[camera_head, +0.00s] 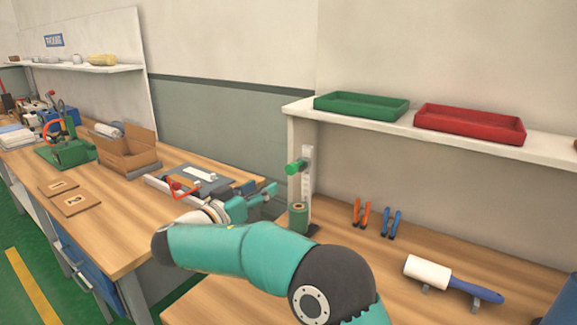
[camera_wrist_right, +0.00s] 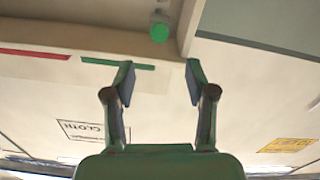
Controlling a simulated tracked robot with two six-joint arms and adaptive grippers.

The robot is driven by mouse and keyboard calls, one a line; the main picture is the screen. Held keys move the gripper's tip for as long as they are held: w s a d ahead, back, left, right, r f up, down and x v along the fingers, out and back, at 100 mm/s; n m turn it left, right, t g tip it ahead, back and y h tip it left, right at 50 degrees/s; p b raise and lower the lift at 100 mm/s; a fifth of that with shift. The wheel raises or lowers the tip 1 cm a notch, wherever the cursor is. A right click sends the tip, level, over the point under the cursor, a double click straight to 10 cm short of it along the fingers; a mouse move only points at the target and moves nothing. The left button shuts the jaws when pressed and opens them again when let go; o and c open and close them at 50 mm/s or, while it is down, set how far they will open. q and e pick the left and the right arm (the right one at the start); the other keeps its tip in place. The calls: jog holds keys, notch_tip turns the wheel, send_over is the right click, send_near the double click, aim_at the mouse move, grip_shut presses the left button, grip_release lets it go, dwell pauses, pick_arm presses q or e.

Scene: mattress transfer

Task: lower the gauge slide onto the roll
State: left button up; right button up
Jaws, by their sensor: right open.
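The gauge (camera_head: 307,170) is a white upright post on the right-hand bench. Its slide has a green knob (camera_head: 294,167) that sits high on the post. The green roll (camera_head: 298,217) stands upright below the knob, at the foot of the post, with a gap between them. My right gripper (camera_head: 272,192) is open and empty, left of the post and a little lower than the knob. In the right wrist view the green knob (camera_wrist_right: 159,32) shows beyond the open fingertips (camera_wrist_right: 159,75), apart from them. My left gripper is in no view.
A lint roller (camera_head: 428,272) with a blue handle lies on a stand at the right. Orange clips (camera_head: 361,213) and blue clips (camera_head: 390,223) stand right of the gauge. A shelf above holds a green tray (camera_head: 361,105) and a red tray (camera_head: 469,124).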

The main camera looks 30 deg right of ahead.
aim_at(289, 170)
jog(key=p+x, duration=0.3)
jog(key=x, duration=1)
jog(key=shift+c, duration=0.4)
grip_shut()
